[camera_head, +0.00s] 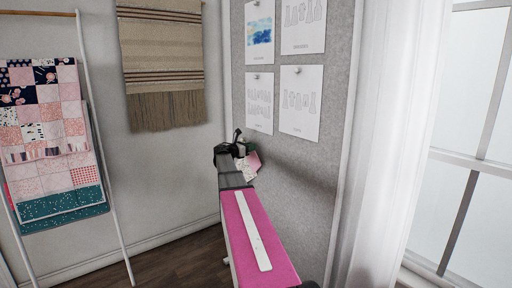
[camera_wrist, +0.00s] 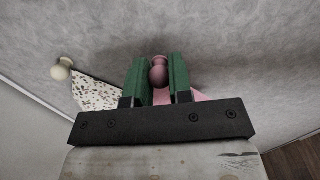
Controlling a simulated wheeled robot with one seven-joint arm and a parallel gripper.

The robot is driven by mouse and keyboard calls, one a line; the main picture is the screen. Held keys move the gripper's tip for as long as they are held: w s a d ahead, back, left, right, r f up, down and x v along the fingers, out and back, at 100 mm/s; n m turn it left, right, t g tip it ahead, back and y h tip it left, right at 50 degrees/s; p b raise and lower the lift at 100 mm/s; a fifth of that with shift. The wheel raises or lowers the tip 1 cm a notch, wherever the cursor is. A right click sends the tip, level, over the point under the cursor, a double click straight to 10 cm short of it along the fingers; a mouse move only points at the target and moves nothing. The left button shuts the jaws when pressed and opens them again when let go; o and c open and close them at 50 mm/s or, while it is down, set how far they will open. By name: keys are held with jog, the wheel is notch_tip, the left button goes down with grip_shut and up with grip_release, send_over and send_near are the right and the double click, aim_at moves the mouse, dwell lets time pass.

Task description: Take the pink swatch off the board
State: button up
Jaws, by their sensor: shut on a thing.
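The pink swatch (camera_head: 254,163) hangs low on the grey felt board (camera_head: 284,165), beside my gripper (camera_head: 241,146). In the wrist view, part of the pink swatch (camera_wrist: 199,96) shows behind and to the right of my fingers. The rest is hidden by my gripper. A round pink pin (camera_wrist: 158,74) sits between the two green fingers of my gripper (camera_wrist: 158,66), which are shut on it. I cannot tell whether the pin still touches the board.
A speckled swatch (camera_wrist: 95,94) hangs by a cream pin (camera_wrist: 62,70) just left of my fingers. Printed sheets (camera_head: 300,104) are pinned higher on the board. A white curtain (camera_head: 385,150) is at right, a quilt ladder (camera_head: 105,160) at left.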

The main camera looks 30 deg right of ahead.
jog(key=shift+a, duration=0.1)
jog(key=s+a, duration=0.1)
jog(key=a, duration=0.8)
jog(key=shift+s+a, duration=0.25)
jog(key=shift+a, duration=0.1)
jog(key=shift+a, duration=0.1)
